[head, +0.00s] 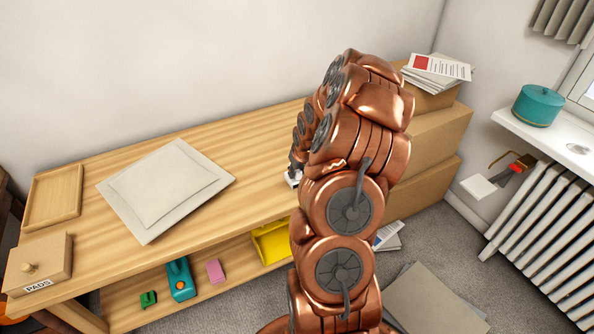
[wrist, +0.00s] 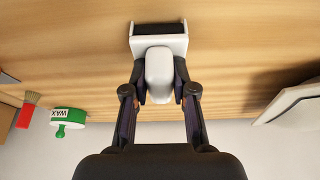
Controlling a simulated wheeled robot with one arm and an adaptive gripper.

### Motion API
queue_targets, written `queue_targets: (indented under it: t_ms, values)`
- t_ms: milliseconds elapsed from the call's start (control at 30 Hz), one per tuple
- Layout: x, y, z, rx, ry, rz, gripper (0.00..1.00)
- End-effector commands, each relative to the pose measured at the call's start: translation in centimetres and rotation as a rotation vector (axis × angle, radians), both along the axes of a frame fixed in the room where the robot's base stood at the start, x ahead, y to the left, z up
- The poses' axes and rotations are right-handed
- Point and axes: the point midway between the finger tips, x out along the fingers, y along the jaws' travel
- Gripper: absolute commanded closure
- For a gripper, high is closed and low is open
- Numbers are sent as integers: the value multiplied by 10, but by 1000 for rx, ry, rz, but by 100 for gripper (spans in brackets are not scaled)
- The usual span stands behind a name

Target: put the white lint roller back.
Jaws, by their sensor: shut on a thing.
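The white lint roller (wrist: 159,72) is in the wrist view, with a rounded white handle and a wide white head that has a dark strip across it. My gripper (wrist: 160,93) is shut on the handle, with one dark finger on each side. The wooden bench top shows behind the roller; I cannot tell if the roller touches it. In the head view, a small white part of the roller (head: 294,178) shows beside my arm, over the bench (head: 250,150). My arm hides most of the gripper there.
A grey-white padded panel (head: 165,190) and a wooden tray (head: 53,196) lie on the bench, with a PADS box (head: 40,262) at its left end. A green WAX tin (wrist: 69,118) and red brush (wrist: 28,115) show in the wrist view. Cardboard boxes (head: 435,145) stand right.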

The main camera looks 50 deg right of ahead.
Motion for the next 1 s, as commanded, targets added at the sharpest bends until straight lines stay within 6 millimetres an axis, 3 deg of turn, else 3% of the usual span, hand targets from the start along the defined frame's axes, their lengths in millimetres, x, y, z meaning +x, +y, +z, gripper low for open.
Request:
queue_targets:
  t_ms: [67, 100, 333, 767, 1000]
  values:
    - [0, 0, -4, 0, 0, 0, 100]
    - [0, 0, -3, 0, 0, 0, 72]
    - [0, 0, -2, 0, 1, 0, 49]
    - [-1, 0, 3, 0, 0, 0, 49]
    - [-9, 3, 21, 0, 0, 1, 49]
